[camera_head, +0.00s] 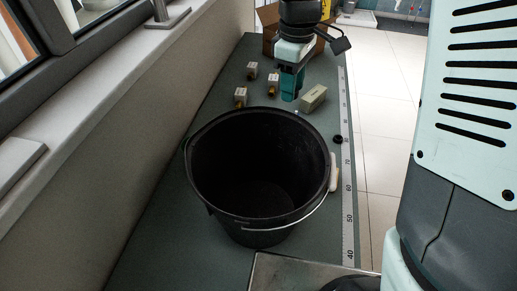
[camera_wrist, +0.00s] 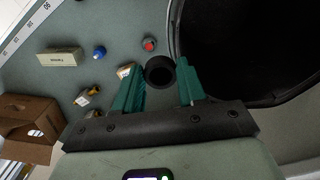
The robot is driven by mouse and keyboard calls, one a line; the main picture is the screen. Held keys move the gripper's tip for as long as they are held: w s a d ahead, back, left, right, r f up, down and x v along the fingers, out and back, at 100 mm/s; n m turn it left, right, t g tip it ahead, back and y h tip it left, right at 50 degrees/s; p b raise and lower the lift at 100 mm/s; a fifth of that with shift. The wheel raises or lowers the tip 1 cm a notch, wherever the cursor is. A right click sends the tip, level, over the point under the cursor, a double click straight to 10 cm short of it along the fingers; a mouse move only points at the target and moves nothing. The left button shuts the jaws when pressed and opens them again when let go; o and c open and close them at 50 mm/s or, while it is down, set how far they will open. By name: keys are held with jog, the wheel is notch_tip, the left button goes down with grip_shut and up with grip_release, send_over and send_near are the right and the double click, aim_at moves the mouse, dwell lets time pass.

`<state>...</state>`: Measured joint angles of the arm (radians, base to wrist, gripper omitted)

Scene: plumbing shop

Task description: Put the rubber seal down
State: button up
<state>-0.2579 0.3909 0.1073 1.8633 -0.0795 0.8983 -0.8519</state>
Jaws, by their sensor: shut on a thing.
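The rubber seal (camera_wrist: 160,70) is a black ring between my fingertips in the wrist view. My gripper (camera_wrist: 162,74) is shut on it, with one teal finger on each side. In the head view my gripper (camera_head: 289,96) points down over the bench, beyond the black bucket; the seal cannot be made out there. How far the seal is above the bench top is hard to tell.
A large black bucket (camera_head: 205,200) stands close by. A beige block (camera_head: 313,98), several small fittings (camera_head: 240,97) and a cardboard box (camera_head: 270,20) are around my gripper. A ruler strip (camera_head: 348,190) runs along the right edge, with a small black piece (camera_head: 337,139) beside it.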

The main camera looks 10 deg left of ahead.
jog(key=s+a+f+m, duration=0.1)
jog(key=s+m, duration=0.2)
jog(key=s, duration=0.3)
jog(key=s+a+m, duration=0.2)
jog(key=s, duration=0.4)
send_over(266, 202)
notch_tip(266, 202, down, 23)
jog(key=shift+f, duration=2.25)
jog(key=shift+f, duration=0.15)
jog(key=o, duration=1)
notch_tip(266, 202, up, 12)
jog(key=shift+r, duration=0.25)
